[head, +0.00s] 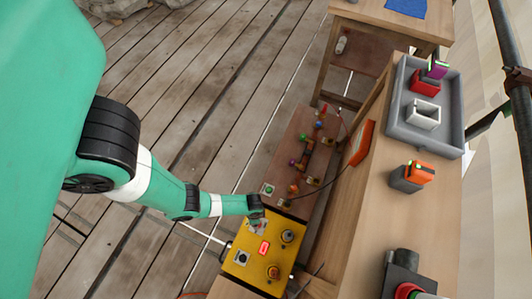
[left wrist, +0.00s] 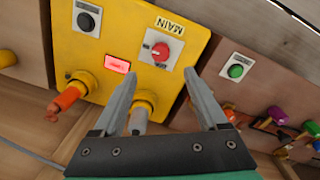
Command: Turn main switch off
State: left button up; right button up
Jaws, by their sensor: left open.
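The main switch (left wrist: 161,50) is a red rotary knob on a pale grey plate, under a "MAIN" label on the yellow control box (left wrist: 195,38). In the head view the yellow box (head: 247,272) is at bottom centre, with the switch mostly covered by my gripper. My left gripper (left wrist: 161,76) is open and empty, its two fingers pointing at the box with the knob just beyond and between their tips. I cannot tell whether the fingertips touch the plate. It also shows in the head view (head: 257,219). My right gripper is in neither view.
The box also carries a lit red indicator (left wrist: 117,64), a black button (left wrist: 86,21) and plugged connectors, one orange (left wrist: 68,98). A brown panel (head: 294,150) with a green button (left wrist: 236,71) and coloured parts adjoins it. A wooden bench (head: 438,205) holds a grey tray (head: 397,115).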

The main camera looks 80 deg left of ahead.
pick_arm(q)
jog(key=f+b, duration=0.3)
jog(key=f, duration=0.1)
jog(key=f+b, duration=0.6)
jog(key=f, duration=0.1)
jog(key=shift+d+f+b, duration=0.25)
jog(key=shift+f+b, duration=0.05)
jog(key=shift+w, duration=0.1)
grip_shut()
